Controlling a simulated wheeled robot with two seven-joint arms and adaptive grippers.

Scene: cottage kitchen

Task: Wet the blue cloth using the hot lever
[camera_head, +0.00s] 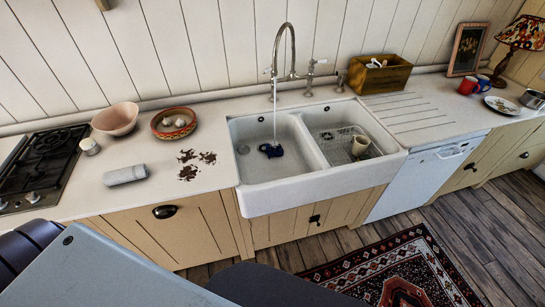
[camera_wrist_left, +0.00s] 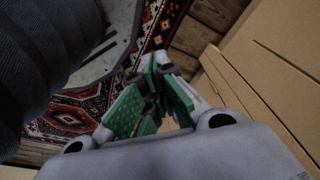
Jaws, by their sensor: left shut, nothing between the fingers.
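The blue cloth (camera_head: 271,150) lies bunched up in the left basin of the white double sink (camera_head: 262,197). The tall tap (camera_head: 277,52) stands behind the sink, and a thin stream of water (camera_head: 275,125) falls from its spout onto or right beside the cloth. One small lever (camera_head: 267,71) is at the tap's left side and another lever (camera_head: 315,62) at its right; I cannot read which is hot. My left gripper (camera_wrist_left: 155,70) is shut and empty in the left wrist view, over the rug and floor, away from the sink. My right gripper is not seen.
A wire rack with a cream mug (camera_head: 360,145) is in the right basin. A wooden box (camera_head: 380,75) stands back right. Cupboard fronts (camera_head: 172,228) line the counter.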

